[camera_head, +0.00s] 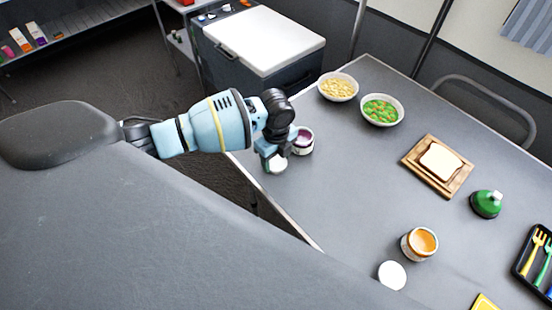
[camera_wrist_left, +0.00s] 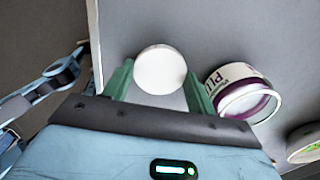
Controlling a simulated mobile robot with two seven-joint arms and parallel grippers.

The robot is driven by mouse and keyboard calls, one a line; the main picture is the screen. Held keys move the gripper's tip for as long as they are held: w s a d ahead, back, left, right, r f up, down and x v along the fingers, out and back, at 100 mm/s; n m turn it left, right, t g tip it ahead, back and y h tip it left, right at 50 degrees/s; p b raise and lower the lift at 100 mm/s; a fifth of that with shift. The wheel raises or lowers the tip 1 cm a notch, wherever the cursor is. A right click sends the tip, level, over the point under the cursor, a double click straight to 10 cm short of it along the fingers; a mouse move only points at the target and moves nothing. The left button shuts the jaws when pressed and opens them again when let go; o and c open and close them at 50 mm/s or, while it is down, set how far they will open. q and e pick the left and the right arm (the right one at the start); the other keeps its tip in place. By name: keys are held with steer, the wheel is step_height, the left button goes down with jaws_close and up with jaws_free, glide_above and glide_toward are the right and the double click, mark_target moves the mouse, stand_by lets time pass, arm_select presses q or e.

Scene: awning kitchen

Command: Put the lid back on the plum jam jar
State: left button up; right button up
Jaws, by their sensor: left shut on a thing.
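The plum jam jar (camera_head: 303,142) stands open near the table's left edge, with dark purple jam inside. In the left wrist view, the jar (camera_wrist_left: 243,92) is just right of my fingers, with part of its "PLU" label showing. My left gripper (camera_head: 274,157) is shut on a round white lid (camera_head: 277,166). In the left wrist view, the lid (camera_wrist_left: 160,69) sits between the two green fingers, beside the jar and apart from its mouth. I cannot tell whether the lid touches the table. My right gripper is not in view.
An open orange jam jar (camera_head: 418,244) stands nearer the front, with another white lid (camera_head: 392,275) beside it. The middle is clear.

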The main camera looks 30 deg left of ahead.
mark_target(275, 164)
arm_select(q)
steer(key=shift+r, duration=0.35)
steer(key=r, duration=0.1)
steer(key=s+r, duration=0.1)
steer(key=shift+r, duration=0.35)
steer(key=s+d+r+p, duration=0.1)
steer(key=s, duration=1.4)
steer(key=shift+d+r+p, duration=0.15)
steer(key=shift+d+p, duration=0.15)
steer(key=shift+p, duration=0.1)
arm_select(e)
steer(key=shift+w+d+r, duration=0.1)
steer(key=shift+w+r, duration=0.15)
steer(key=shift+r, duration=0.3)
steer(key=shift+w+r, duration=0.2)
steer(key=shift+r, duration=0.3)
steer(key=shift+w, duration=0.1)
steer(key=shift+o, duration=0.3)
